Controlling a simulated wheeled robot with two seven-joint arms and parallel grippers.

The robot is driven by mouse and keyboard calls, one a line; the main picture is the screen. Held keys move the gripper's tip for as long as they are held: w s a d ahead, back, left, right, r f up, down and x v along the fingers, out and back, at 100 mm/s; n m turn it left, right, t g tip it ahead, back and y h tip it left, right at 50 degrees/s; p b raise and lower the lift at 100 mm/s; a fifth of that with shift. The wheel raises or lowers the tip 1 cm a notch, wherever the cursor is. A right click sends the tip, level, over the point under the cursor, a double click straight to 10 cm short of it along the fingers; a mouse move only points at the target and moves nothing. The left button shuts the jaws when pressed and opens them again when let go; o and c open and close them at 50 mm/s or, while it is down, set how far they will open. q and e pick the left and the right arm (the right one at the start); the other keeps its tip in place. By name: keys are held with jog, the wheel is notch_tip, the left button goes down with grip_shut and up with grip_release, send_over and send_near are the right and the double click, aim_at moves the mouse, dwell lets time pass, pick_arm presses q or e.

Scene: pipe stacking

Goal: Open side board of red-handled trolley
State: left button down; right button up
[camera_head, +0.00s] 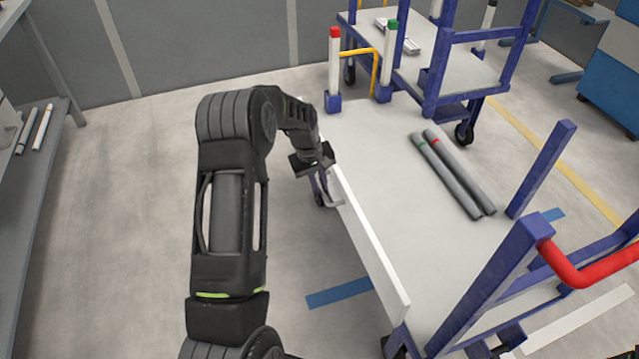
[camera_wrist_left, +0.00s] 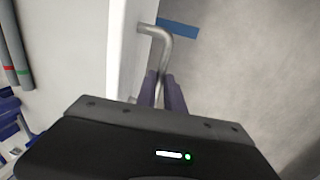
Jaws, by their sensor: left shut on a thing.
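The red-handled trolley has blue posts, a red handle (camera_head: 585,272) at the lower right and a pale flat bed (camera_head: 400,210). Its white side board (camera_head: 372,242) stands up along the left edge of the bed. In the left wrist view, my gripper's fingers (camera_wrist_left: 166,90) are shut on a bent metal handle (camera_wrist_left: 158,32) beside the white board (camera_wrist_left: 124,50). The exact grip on the bar is partly hidden by the fingers.
Two grey pipes (camera_head: 455,176) with green and red bands lie on the bed. A second blue trolley with a yellow handle (camera_head: 374,62) stands behind. A grey shelf (camera_head: 48,150) with pipes is at the far left. The floor left of the board is clear.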

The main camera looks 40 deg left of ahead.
pick_arm(q)
jog(key=shift+f, duration=0.1)
pick_arm(e)
jog(key=shift+f, duration=0.2)
pick_arm(q)
jog(key=shift+s+a+f+b, duration=0.15)
jog(key=shift+s+b, duration=0.1)
jog(key=shift+b, duration=0.15)
pick_arm(e)
jog(key=shift+d+f, duration=0.1)
jog(key=shift+f, duration=0.15)
